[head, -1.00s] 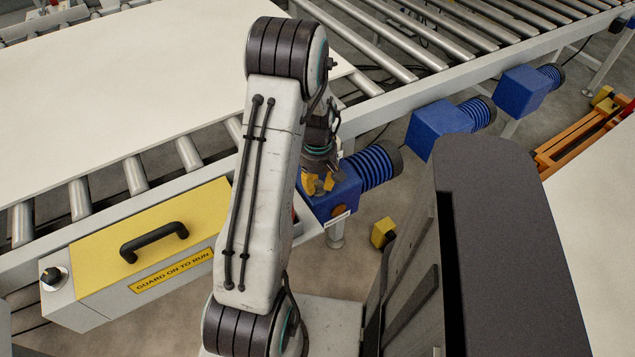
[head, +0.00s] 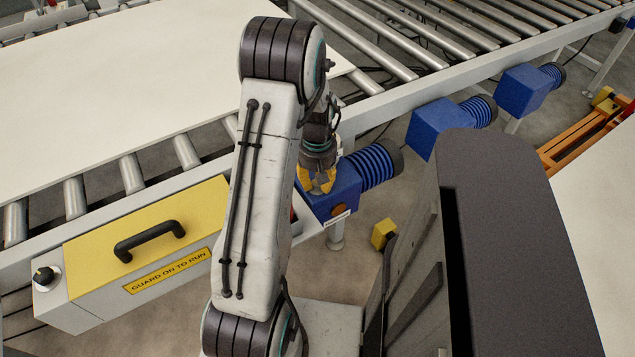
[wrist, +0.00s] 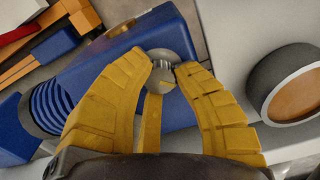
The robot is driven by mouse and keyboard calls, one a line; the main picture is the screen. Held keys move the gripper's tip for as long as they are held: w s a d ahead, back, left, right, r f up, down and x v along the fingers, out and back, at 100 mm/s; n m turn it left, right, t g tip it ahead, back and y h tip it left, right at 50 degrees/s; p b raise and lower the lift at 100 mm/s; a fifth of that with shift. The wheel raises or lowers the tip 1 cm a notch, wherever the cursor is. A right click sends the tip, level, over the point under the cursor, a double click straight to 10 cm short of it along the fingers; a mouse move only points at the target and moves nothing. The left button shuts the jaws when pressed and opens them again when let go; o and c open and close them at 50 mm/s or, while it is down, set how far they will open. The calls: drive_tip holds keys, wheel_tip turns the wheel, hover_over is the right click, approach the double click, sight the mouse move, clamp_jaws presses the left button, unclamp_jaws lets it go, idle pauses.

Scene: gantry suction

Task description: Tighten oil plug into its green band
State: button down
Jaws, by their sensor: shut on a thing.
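The oil plug (wrist: 162,68) is a small round grey cap on top of a blue drive housing (wrist: 180,22) in the wrist view. My gripper (wrist: 166,66) has its yellow fingers shut around the plug's rim. A short yellowish mark shows on the plug's face between the fingers. I cannot make out the green band; the fingers cover much of the area around the plug. In the head view, my gripper (head: 318,182) is over the near end of the blue housing (head: 343,192), and the plug is hidden there.
A ribbed blue motor (head: 373,166) adjoins the housing. The conveyor rail (head: 385,103) runs behind it. A yellow-topped guard box (head: 148,236) with a black handle stands left of my arm. A dark ring with a brown face (wrist: 298,96) lies right of the plug.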

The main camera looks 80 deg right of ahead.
drive_tip(key=c, duration=0.9)
unclamp_jaws()
drive_tip(key=shift+c, duration=0.2)
wheel_tip(320, 180, up, 12)
drive_tip(key=shift+f, duration=0.1)
